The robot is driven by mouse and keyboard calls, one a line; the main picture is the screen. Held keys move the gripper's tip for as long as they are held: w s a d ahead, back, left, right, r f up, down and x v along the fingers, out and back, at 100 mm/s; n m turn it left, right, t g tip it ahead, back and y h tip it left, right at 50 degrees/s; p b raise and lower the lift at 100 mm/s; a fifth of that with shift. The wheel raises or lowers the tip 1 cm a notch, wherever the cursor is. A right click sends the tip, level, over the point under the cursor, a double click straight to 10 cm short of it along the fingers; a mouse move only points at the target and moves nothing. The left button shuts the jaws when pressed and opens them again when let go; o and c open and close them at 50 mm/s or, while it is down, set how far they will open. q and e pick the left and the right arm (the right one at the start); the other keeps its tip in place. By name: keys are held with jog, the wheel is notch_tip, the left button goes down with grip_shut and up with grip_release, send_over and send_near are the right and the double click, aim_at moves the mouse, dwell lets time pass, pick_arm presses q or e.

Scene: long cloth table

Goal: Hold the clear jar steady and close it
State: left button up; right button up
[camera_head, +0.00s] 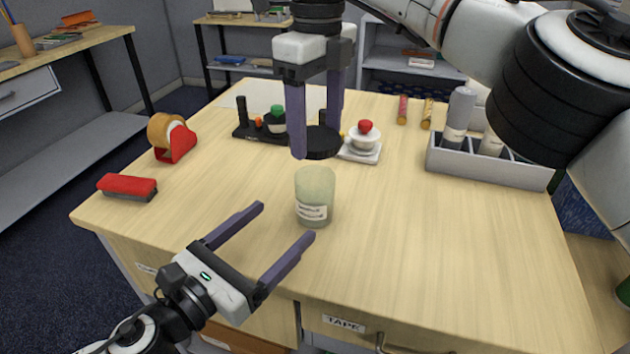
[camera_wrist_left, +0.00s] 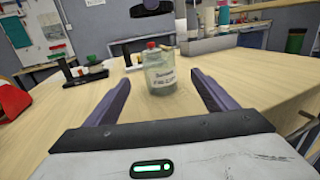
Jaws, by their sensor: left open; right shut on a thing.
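The clear jar (camera_head: 314,196) stands upright on the table, with a white label on its front. It also shows in the left wrist view (camera_wrist_left: 163,72), between and beyond the finger tips. My left gripper (camera_head: 285,222) is open and empty, its fingers spread just short of the jar on its near left side. My right gripper (camera_head: 315,140) is shut on a round black lid (camera_head: 322,143) and holds it above and slightly behind the jar, apart from it. The jar's top has no lid on it.
A red tape dispenser (camera_head: 174,140) and a red brush (camera_head: 127,186) lie at the left. Behind are a black stand (camera_head: 252,132) and a white dish with a red knob (camera_head: 363,138). A grey bottle rack (camera_head: 480,163) is at the right. The table's front right is clear.

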aim_at(326, 181)
pick_arm(q)
jog(key=shift+w, duration=0.45)
pick_arm(e)
jog(key=shift+w, duration=0.45)
pick_arm(q)
jog(key=shift+s+r, duration=0.1)
jog(key=shift+s, duration=0.25)
pick_arm(e)
jog(key=shift+s+r, duration=0.1)
jog(key=shift+s, duration=0.3)
pick_arm(q)
jog(key=shift+w+d, duration=0.15)
jog(key=shift+w, duration=0.15)
jog(key=x, duration=1.1)
jog(key=shift+w+d, duration=0.2)
pick_arm(e)
jog(key=shift+w, duration=0.1)
pick_arm(q)
jog(key=c, duration=1.6)
pick_arm(e)
jog(key=shift+f, duration=2.55)
